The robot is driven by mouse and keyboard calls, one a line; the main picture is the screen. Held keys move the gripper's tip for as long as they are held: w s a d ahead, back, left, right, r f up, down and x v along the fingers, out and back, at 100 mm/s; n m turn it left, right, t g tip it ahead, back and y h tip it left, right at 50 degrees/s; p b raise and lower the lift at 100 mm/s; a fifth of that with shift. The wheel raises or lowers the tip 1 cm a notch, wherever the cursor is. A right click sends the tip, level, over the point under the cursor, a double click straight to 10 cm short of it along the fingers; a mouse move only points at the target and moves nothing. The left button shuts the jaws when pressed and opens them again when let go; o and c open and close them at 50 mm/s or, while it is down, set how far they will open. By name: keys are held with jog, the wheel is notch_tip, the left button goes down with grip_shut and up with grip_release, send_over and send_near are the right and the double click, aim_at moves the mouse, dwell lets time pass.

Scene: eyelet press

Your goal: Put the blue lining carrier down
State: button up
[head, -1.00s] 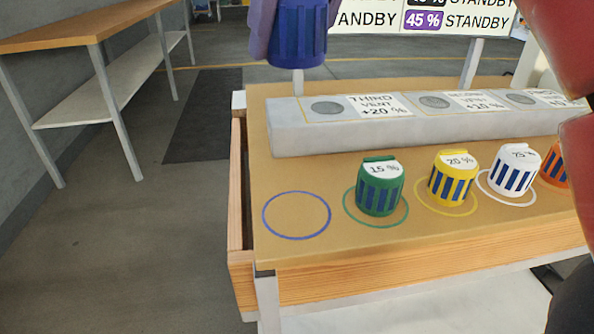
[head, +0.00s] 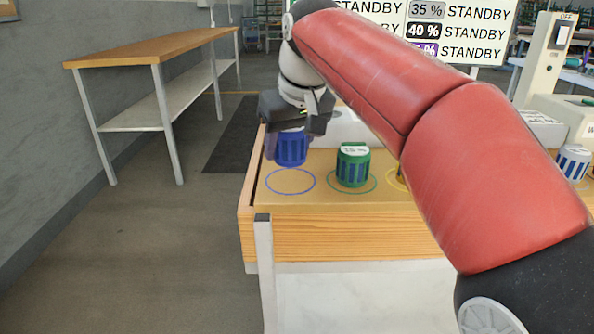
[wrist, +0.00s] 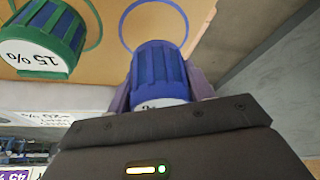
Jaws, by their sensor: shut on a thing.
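The blue lining carrier (head: 291,149) is a ribbed dark blue cup. My gripper (head: 290,143) is shut on it and holds it above the bench, just behind the empty blue ring (head: 290,181) as the head view shows it. In the wrist view, the carrier (wrist: 160,72) sits between the purple fingers, and the blue ring (wrist: 154,22) lies just beyond its far end. The ring is bare inside. I cannot tell the exact height of the carrier over the bench.
A green carrier (head: 353,165) marked 15 % stands in the green ring to the right. My red arm hides most of the row beyond it. The bench's left wooden edge (head: 246,205) is close to the blue ring. A side table (head: 150,48) stands at the left wall.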

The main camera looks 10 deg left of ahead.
aim_at(289, 163)
notch_tip(289, 163, down, 4)
jog(key=b, duration=0.3)
jog(key=shift+f, duration=0.1)
jog(key=o, duration=1.1)
